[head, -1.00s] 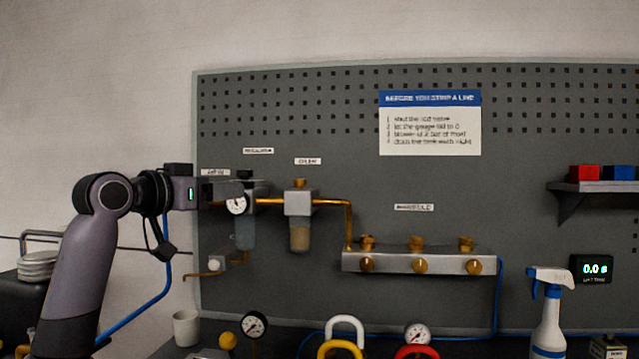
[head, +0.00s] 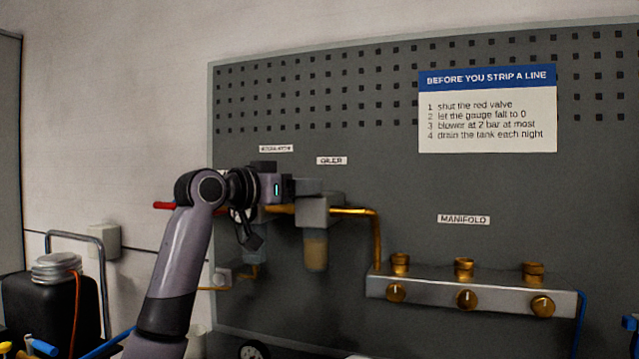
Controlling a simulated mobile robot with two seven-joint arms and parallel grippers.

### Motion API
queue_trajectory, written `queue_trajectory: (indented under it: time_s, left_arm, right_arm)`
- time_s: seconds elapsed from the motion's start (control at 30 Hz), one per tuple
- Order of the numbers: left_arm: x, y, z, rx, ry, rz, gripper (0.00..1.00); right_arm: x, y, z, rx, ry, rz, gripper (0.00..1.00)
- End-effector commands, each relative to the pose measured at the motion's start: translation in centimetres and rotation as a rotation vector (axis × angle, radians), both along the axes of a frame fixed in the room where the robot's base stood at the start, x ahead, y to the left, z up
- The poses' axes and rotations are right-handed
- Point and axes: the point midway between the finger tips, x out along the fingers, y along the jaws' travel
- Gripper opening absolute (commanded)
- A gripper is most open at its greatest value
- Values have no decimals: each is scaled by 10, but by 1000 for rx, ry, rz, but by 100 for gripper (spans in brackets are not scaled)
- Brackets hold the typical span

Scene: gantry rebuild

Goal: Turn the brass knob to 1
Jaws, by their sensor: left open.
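My left gripper (head: 308,187) is in front of the board at the oiler (head: 315,210), a grey block with a cloudy bowl below it. Its fingers overlap the oiler's top and hide any knob there; I cannot tell whether they touch it. It is open. Brass knobs also show on the manifold (head: 420,288): a left knob (head: 396,293), a middle knob (head: 466,300) and a right knob (head: 542,306), all clear of the gripper. No numbers are readable on them. My right gripper is out of view.
A brass pipe (head: 376,240) runs from the oiler down to the manifold. My arm hides most of the regulator; a red handle (head: 164,205) shows left of it. A dark canister (head: 55,305) stands at left.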

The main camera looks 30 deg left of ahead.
Motion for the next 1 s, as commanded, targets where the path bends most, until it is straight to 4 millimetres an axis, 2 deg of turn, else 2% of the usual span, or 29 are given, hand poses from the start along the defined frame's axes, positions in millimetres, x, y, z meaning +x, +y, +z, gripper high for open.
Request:
queue_trajectory:
  time_s: [0.1, 0.3, 0.7, 0.73, 0.87, 1.0]
  left_arm:
    - [19, -4, 2, -3, 2, -3, 55]
    - [39, -7, 1, -2, 1, -1, 55]
    - [46, -9, 0, 1, 0, 0, 55]
    - [46, -9, 0, 1, 0, 0, 48]
    - [46, -9, 0, 1, 0, 0, 6]
    - [46, -9, 0, 1, 0, 0, 6]
  right_arm:
    - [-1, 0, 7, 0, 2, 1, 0]
    - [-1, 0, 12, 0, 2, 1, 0]
    - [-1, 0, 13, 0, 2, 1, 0]
    - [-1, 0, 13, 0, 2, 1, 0]
    - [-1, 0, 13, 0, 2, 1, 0]
    - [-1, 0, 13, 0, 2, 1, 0]
